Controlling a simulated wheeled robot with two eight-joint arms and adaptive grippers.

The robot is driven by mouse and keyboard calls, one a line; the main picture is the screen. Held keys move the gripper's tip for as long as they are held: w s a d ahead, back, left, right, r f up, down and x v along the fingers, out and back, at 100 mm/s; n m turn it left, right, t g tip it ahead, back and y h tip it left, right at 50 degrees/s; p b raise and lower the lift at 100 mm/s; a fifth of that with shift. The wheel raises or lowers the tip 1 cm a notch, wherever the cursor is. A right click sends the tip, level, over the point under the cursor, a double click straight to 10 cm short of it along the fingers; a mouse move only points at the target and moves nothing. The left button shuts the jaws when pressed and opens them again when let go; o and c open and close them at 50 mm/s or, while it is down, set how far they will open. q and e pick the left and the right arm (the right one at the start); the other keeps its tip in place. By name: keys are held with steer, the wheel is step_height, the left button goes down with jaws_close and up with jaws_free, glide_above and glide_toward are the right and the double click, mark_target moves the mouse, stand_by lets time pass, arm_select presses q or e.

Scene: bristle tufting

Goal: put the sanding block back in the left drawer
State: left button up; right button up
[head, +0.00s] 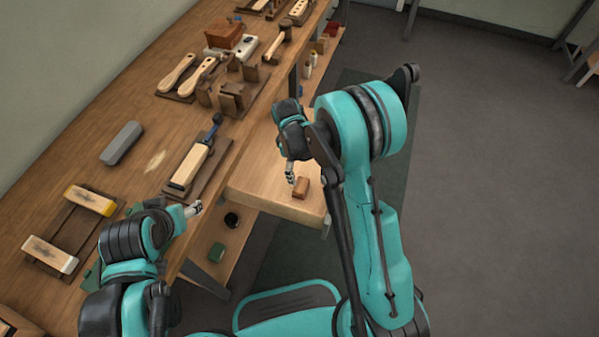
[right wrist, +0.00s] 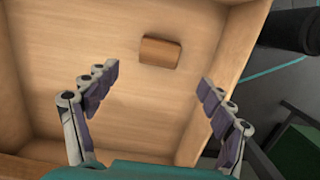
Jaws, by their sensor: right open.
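A small brown block (head: 301,187), which looks like the sanding block, lies on the floor of the open drawer (head: 258,188). In the right wrist view the block (right wrist: 161,52) lies clear of the drawer's side wall (right wrist: 232,55). My right gripper (head: 290,173) is over the drawer, beside the block in the head view. In the right wrist view my right gripper (right wrist: 160,78) is open and empty, its fingers spread, with the block beyond the tips and between their lines. My left gripper (head: 195,208) is by the bench's front edge; its jaw state is unclear.
On the bench (head: 155,160) lie a long grey block (head: 121,143), a brush blank on a board (head: 190,165) and wooden blocks at the near left. Several tools and brush handles crowd the far end. A lower shelf (head: 205,235) holds a green item (head: 217,252). The floor at right is clear.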

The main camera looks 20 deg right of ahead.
steer(key=s+d+r+m+t, duration=0.1)
steer(key=s+r+m+t, duration=0.15)
steer(key=r, duration=0.45)
steer(key=s+d+r+m+t, duration=0.1)
steer(key=s+r+m, duration=0.15)
steer(key=r, duration=0.45)
steer(key=s+d+r+m+t+y, duration=0.1)
steer(key=s+r+m+t, duration=0.3)
steer(key=s, duration=0.8)
steer(key=shift+s+d+r+m, duration=0.35)
steer(key=shift+r+m, duration=0.75)
steer(key=shift+r, duration=0.5)
steer(key=shift+t, duration=0.25)
